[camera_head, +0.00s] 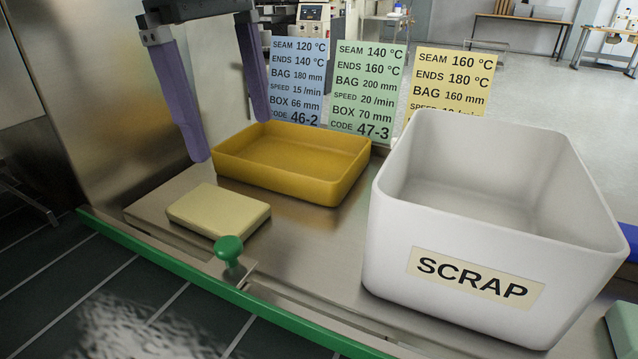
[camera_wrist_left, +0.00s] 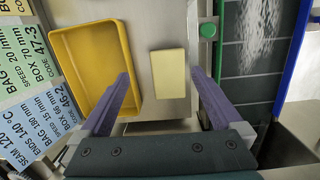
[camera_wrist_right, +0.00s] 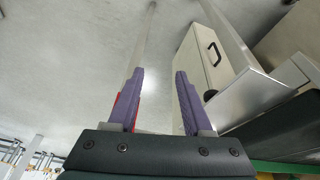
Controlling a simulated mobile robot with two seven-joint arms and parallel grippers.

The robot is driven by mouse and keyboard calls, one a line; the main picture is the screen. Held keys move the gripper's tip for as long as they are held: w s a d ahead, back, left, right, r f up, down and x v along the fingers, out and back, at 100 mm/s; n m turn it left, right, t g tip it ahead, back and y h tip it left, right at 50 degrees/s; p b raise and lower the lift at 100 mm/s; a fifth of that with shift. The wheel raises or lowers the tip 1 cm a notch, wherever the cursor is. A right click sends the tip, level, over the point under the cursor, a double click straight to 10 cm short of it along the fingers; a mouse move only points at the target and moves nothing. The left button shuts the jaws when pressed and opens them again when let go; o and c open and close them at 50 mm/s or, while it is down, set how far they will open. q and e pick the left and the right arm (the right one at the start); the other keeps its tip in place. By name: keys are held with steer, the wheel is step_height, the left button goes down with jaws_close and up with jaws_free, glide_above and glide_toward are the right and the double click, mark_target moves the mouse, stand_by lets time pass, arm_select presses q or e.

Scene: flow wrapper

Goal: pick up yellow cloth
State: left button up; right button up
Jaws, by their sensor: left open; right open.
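The yellow cloth (camera_head: 219,209) is a pale yellow, flat folded block lying on the steel table, in front of the yellow tray. It also shows in the left wrist view (camera_wrist_left: 168,72), ahead of the fingers and between their lines. My left gripper (camera_head: 236,138) is open and empty, above the table at the tray's left end, behind and above the cloth and apart from it. Its two purple fingers also show in the left wrist view (camera_wrist_left: 160,88). My right gripper (camera_wrist_right: 158,82) is open and empty, over a grey floor, away from the table. The head view does not show its fingers.
The empty yellow tray (camera_head: 292,163) stands behind the cloth. A white SCRAP bin (camera_head: 400,240) stands on the right. A green knob (camera_head: 229,249) sits at the table's front edge, close to the cloth. Upright setting cards (camera_head: 366,85) stand behind the tray. A steel wall borders the left.

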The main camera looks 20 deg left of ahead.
mark_target(217, 206)
arm_select(q)
steer(key=shift+y, duration=0.7)
steer(key=a+f, duration=0.2)
steer(key=f, duration=0.1)
steer(key=a+f, duration=0.1)
steer(key=shift+s+a+f+b, duration=0.15)
steer(key=shift+a+f+b, duration=0.1)
steer(key=shift+f+b, duration=0.15)
step_height(217, 206, down, 6)
steer(key=shift+s+a+r+b, duration=0.1)
steer(key=shift+r+b, duration=0.05)
steer(key=shift+b, duration=0.15)
arm_select(e)
steer(key=shift+s+x, duration=0.15)
steer(key=shift+x, duration=0.45)
steer(key=shift+s+x, duration=0.15)
steer(key=shift+x, duration=0.45)
arm_select(q)
steer(key=shift+c, duration=0.2)
arm_select(e)
steer(key=shift+f, duration=0.1)
arm_select(q)
steer(key=c, duration=1)
steer(key=shift+r, duration=0.1)
step_height(217, 206, up, 20)
steer(key=p, duration=0.3)
arm_select(e)
step_height(217, 206, up, 3)
steer(key=shift+f, duration=0.1)
